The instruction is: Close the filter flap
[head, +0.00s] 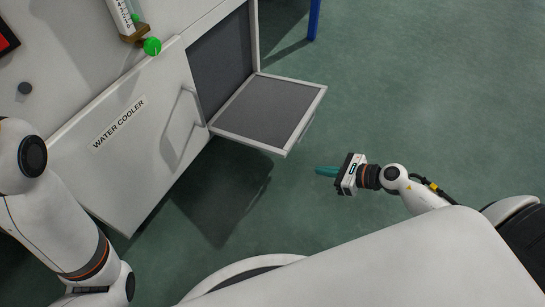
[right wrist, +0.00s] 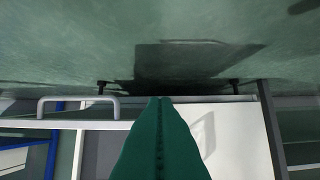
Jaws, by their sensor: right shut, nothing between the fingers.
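The filter flap (head: 272,108) is a grey panel with a white frame. In the head view it is swung open and sticks out from the lower edge of a dark opening in the white cabinet. A small handle (head: 306,129) shows at its outer edge. My right gripper (head: 318,171) is shut and empty, with its teal fingers pointing left, apart from the flap and below its near corner in the picture. The fingers also show in the right wrist view (right wrist: 160,100). My left arm shows at the left, but its gripper is out of view.
The white cabinet door labelled WATER COOLER (head: 120,135) has a bar handle (head: 180,128) left of the flap. A green ball-shaped part (head: 152,46) sits above the door. A blue post (head: 314,18) stands at the back. Green floor (head: 430,90) to the right is clear.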

